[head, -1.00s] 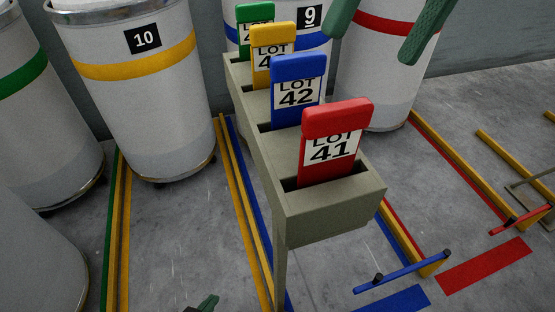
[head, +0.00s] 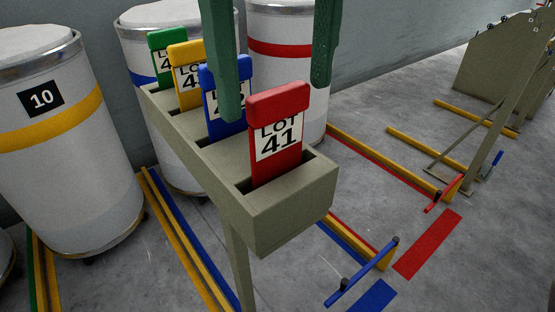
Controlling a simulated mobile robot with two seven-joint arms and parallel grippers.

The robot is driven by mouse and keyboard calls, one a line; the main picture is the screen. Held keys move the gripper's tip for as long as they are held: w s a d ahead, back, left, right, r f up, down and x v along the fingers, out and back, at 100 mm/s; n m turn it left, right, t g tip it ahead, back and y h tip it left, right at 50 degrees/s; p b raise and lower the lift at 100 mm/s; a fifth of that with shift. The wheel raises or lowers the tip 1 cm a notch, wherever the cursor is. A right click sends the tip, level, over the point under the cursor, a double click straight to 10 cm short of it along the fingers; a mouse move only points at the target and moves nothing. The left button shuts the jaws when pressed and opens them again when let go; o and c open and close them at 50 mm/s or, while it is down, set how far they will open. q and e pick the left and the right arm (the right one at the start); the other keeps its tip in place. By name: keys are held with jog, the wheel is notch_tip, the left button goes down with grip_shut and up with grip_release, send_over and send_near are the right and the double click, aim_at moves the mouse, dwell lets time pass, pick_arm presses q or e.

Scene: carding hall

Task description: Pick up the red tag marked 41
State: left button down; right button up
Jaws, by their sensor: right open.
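The red tag marked LOT 41 (head: 277,138) stands upright in the front slot of a grey-green tag holder (head: 290,212) on a post. My right gripper (head: 272,98) comes down from the top with its two green fingers spread wide and nothing between them. In the picture one finger overlaps the blue tag and the other is right of the red tag's top. The red tag is not gripped, and its lower end is hidden in the slot. My left gripper is not in view.
Blue (head: 224,92), yellow (head: 187,74) and green (head: 167,55) tags stand in the slots behind. White drums, one marked 10 (head: 62,140), stand left and behind. Yellow floor rails (head: 386,165) and a blue bar (head: 362,272) lie right of the holder, with grey floor between.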

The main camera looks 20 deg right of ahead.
aim_at(278, 125)
jog(key=f, duration=0.5)
jog(key=shift+w+f+b, duration=0.25)
jog(key=shift+f+b, duration=0.05)
jog(key=shift+b, duration=0.05)
jog(key=shift+c, duration=0.2)
jog(key=c, duration=1.2)
jog(key=shift+r, duration=0.1)
jog(key=shift+c, duration=0.2)
